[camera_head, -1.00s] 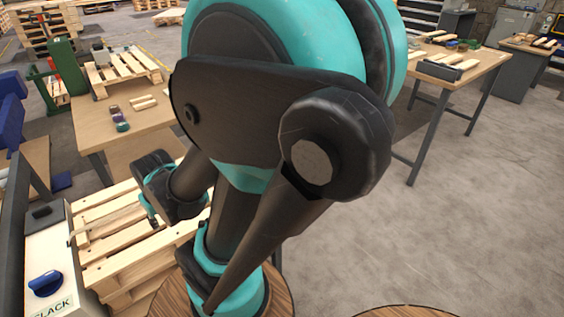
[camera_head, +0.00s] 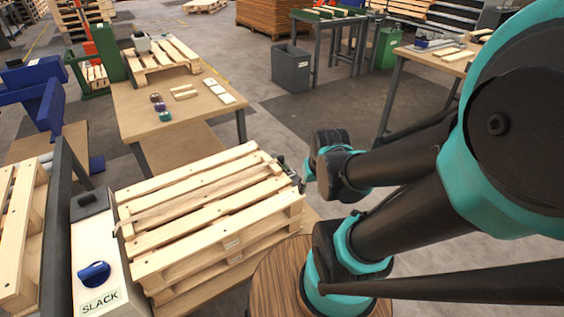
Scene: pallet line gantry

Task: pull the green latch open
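I cannot make out a green latch for certain in the head view. A small dark piece (camera_head: 288,170) with a hint of green shows at the right far corner of the stacked pallets (camera_head: 215,208); it is too small to tell what it is. My arm's dark and teal wrist end (camera_head: 335,165) is just right of that corner. My gripper's fingers cannot be made out there, so whether they are open or shut does not show. Whether anything touches the pallets cannot be told.
A pale box labelled SLACK with a blue knob (camera_head: 94,273) stands left of the pallets. A wooden table (camera_head: 140,120) behind holds a pallet and small coloured items. A green stand (camera_head: 107,52) is at far left. A grey bin (camera_head: 291,68) and green bin (camera_head: 385,50) stand at the back.

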